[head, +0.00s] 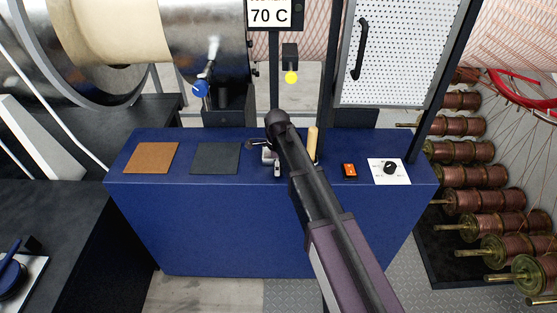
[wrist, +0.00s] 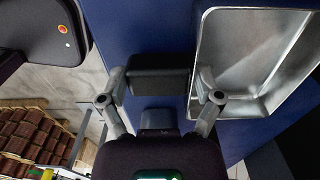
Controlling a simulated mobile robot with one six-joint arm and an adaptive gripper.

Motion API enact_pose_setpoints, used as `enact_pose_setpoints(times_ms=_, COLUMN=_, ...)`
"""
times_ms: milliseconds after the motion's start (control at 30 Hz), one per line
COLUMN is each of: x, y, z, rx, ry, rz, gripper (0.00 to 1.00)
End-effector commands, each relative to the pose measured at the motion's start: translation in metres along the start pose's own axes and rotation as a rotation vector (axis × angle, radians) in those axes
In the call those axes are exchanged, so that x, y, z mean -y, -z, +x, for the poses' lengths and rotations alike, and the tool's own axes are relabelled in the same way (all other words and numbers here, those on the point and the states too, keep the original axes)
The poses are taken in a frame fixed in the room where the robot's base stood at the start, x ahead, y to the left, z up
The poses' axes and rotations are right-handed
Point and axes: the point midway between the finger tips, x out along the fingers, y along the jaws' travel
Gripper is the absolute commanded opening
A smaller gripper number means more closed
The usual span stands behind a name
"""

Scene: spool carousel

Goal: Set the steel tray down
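The steel tray (wrist: 245,50) fills the right side of the wrist view, shallow and bare inside, over a blue surface. I cannot make it out in the head view, where my arm covers part of the bench. My gripper (wrist: 159,75) shows in the wrist view with its fingers beside the tray's left wall; the right finger overlaps the tray's near corner. A dark block fills the space between the finger links, so I cannot tell whether the pads are closed or grip something. In the head view my gripper (head: 270,160) is low over the blue bench, partly hidden.
The blue bench (head: 255,235) carries a brown square (head: 151,158), a dark grey square (head: 215,158), an orange switch (head: 349,170) and a knob panel (head: 390,171). A blue-handled valve (head: 201,88) and a mesh panel (head: 395,50) stand behind. Copper spools (head: 485,199) line the right.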

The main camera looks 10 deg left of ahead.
Motion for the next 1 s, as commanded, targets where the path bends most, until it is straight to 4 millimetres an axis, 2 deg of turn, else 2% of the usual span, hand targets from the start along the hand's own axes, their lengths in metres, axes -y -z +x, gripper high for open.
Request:
enact_pose_setpoints(times_ms=33, x=0.0, y=0.0, z=0.0, rx=0.0, ry=0.0, rz=0.0, gripper=0.41)
enact_pose_setpoints(times_ms=100, x=0.0, y=0.0, z=0.0, rx=0.0, ry=0.0, rz=0.0, gripper=0.21)
enact_pose_setpoints(times_ms=567, x=0.0, y=0.0, z=-0.004, rx=0.0, ry=0.001, rz=0.0, gripper=0.21)
enact_pose_setpoints(times_ms=1000, x=0.0, y=0.0, z=-0.035, rx=0.0, ry=0.0, rz=0.0, gripper=0.21)
